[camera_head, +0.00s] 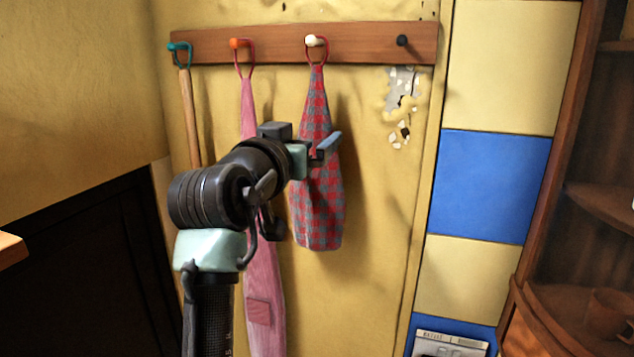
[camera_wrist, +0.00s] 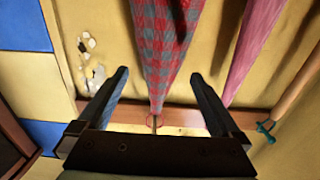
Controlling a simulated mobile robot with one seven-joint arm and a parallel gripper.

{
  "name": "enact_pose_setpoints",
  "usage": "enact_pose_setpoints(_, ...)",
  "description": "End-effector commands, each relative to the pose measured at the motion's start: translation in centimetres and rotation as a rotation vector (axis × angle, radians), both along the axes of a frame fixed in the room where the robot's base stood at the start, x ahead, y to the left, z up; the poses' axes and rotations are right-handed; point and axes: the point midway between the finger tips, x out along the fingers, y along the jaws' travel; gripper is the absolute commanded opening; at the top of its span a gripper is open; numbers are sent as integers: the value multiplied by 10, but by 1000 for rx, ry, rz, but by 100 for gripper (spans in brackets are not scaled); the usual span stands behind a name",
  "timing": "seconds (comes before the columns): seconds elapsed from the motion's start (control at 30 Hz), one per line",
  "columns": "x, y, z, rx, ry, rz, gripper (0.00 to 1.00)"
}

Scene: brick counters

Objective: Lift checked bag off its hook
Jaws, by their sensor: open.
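The red and blue-grey checked bag (camera_head: 318,205) hangs by a red loop from the cream hook (camera_head: 311,41), the third peg on the wooden rail. It hangs upright, narrow at the top and wider below. My gripper (camera_head: 325,148) is in front of the bag's middle and hides part of it. In the wrist view the bag (camera_wrist: 165,45) shows in the gap between the two spread fingers (camera_wrist: 160,76), with its loop further down the picture. The fingers are open and not closed on the cloth. How far the bag is from the fingers is unclear.
The wooden rail (camera_head: 275,45) also carries a pink cloth (camera_head: 262,275) on the orange hook, just left of the bag, and a wooden stick (camera_head: 190,120) on the teal hook. The black hook (camera_head: 402,40) is empty. A brown shelf unit (camera_head: 580,200) stands at right.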

Motion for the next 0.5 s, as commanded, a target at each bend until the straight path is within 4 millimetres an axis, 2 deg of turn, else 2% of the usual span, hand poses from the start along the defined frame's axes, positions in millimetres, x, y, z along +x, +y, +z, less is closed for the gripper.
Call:
enact_pose_setpoints(0.3, 34, -10, -2, -1, 4, -2, 100)
enact_pose_setpoints(0.5, 46, -15, -4, 0, 2, -2, 100)
